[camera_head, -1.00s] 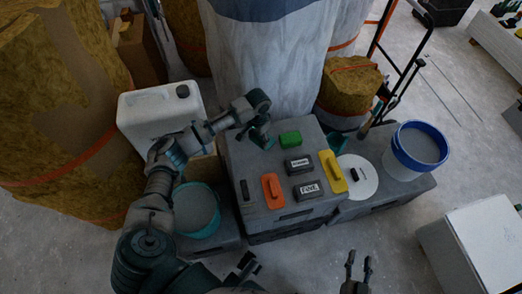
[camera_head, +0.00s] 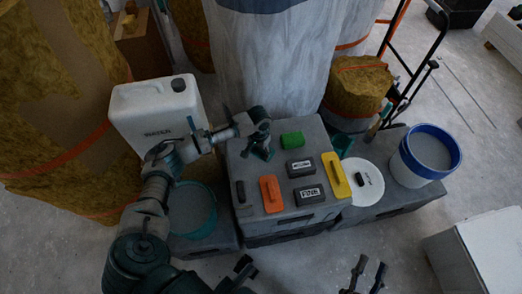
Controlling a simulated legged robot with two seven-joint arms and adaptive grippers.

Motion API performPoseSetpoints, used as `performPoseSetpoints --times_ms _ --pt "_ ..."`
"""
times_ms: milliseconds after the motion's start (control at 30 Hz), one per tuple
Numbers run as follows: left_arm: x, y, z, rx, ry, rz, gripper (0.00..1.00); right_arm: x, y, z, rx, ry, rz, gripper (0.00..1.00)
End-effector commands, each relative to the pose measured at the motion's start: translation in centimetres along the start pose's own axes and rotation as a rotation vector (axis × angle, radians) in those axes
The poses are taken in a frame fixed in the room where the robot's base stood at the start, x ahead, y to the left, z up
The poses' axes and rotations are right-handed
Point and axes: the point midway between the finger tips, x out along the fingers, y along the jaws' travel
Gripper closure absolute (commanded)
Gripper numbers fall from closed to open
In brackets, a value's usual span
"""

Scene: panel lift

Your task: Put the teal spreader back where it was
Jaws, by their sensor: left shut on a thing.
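My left gripper (camera_head: 259,123) comes in from the left and is over the back-left part of the grey box top. It is shut on the teal spreader (camera_head: 262,151), which is dark and small here, below the fingers. I cannot tell whether the spreader touches the box top. My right gripper (camera_head: 370,262) is low at the bottom edge, its two fingers apart and empty.
The grey box (camera_head: 297,223) carries a green block (camera_head: 292,138), two dark labelled blocks, an orange tool (camera_head: 271,194), a yellow tool (camera_head: 336,176) and a dark bar. A white canister (camera_head: 155,112), teal bucket (camera_head: 192,208), white lid (camera_head: 365,183) and blue-rimmed bucket (camera_head: 430,155) stand around.

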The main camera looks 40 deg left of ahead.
Motion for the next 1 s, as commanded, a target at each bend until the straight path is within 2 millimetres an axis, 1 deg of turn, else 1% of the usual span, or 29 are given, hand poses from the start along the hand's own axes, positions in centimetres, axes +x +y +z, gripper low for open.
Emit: performPoseSetpoints --times_ms 267,300,367,400,733,767,867,1000 --pt "0.1 -0.1 0.0 -0.001 0.000 0.001 0.80 0.1 -0.1 -0.1 -0.002 -0.004 0.000 0.60" --pt "0.1 -0.1 0.0 -0.001 0.000 0.001 0.31 0.1 -0.1 0.0 -0.002 -0.008 0.000 0.60" --pt "0.1 -0.1 0.0 -0.001 0.000 0.001 0.16 0.2 -0.1 0.2 -0.001 -0.011 0.000 0.60" --pt "0.1 -0.1 0.0 -0.001 0.000 0.001 0.13 0.2 0.0 0.2 -0.001 -0.011 0.001 0.60" --pt "-0.1 -0.1 0.0 0.000 0.000 -0.001 0.13 0.2 0.0 0.3 -0.001 -0.011 0.001 0.60" --pt "-0.3 0.0 0.0 0.000 0.001 0.000 0.13 0.2 0.0 0.1 -0.001 -0.006 0.000 0.60" --pt "-1.4 -0.1 -0.1 0.000 0.004 0.001 0.13 0.2 0.1 0.5 -0.006 -0.061 0.002 0.60" --pt "-3.9 -0.1 -0.1 -0.001 0.007 0.002 0.13 0.0 0.3 2.1 -0.017 -0.210 0.008 0.60"
